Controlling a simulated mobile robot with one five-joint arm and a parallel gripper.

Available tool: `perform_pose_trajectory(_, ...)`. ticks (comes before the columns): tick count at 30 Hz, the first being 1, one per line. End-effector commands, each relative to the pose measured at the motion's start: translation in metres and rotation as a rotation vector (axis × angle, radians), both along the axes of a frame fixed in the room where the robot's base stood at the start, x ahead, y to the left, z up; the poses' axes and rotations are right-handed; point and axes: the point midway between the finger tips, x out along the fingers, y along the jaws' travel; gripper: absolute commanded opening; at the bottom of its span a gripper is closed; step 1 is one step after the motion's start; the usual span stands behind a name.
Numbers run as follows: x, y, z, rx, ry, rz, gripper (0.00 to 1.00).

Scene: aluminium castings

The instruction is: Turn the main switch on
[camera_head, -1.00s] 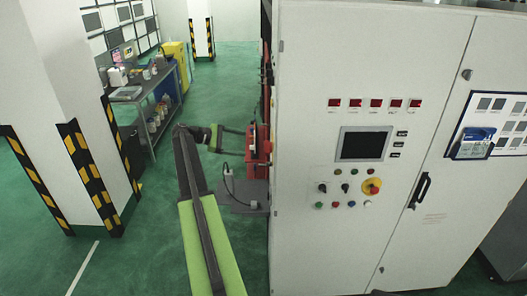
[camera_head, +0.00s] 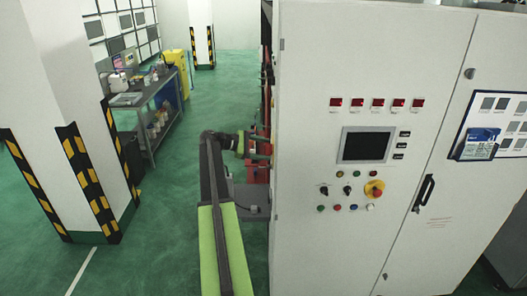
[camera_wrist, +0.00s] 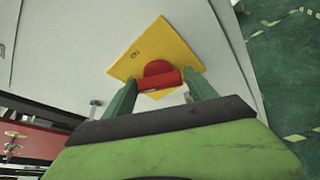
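The main switch shows in the wrist view as a red handle (camera_wrist: 160,77) on a tilted square yellow plate (camera_wrist: 157,47), fixed to a pale cabinet face. My gripper (camera_wrist: 161,80) has its two green fingers apart, one at each end of the red handle. The handle spans almost the whole gap; I cannot tell whether the fingers touch it. In the head view my arm reaches along the left side of the grey-white cabinet (camera_head: 310,60). The fingertips and this switch are hidden there.
The cabinet front has a dark screen (camera_head: 366,146), several small buttons and a red-and-yellow knob (camera_head: 374,189). Red equipment (camera_head: 259,150) stands beside the cabinet's left side. A striped pillar (camera_head: 75,120) and a workbench (camera_head: 150,105) stand left, with green floor between.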

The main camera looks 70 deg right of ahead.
Motion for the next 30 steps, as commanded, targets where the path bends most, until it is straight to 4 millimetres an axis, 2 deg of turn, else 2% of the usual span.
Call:
perform_pose_trajectory(1,0.0,0.0,0.0,0.0,0.0,0.0,0.58)
perform_pose_trajectory(10,-0.001,0.0,0.0,0.001,-0.001,-0.002,0.18)
perform_pose_trajectory(11,-0.001,0.012,-0.001,0.001,-0.001,0.0,0.18)
perform_pose_trajectory(12,-0.001,0.006,-0.001,0.001,-0.002,-0.002,0.2)
perform_pose_trajectory(13,-0.001,0.005,-0.001,0.001,-0.002,-0.005,0.18)
perform_pose_trajectory(20,-0.004,0.002,-0.004,-0.041,-0.021,-0.009,0.18)
perform_pose_trajectory(30,-0.006,0.003,-0.008,-0.265,-0.108,-0.011,0.18)
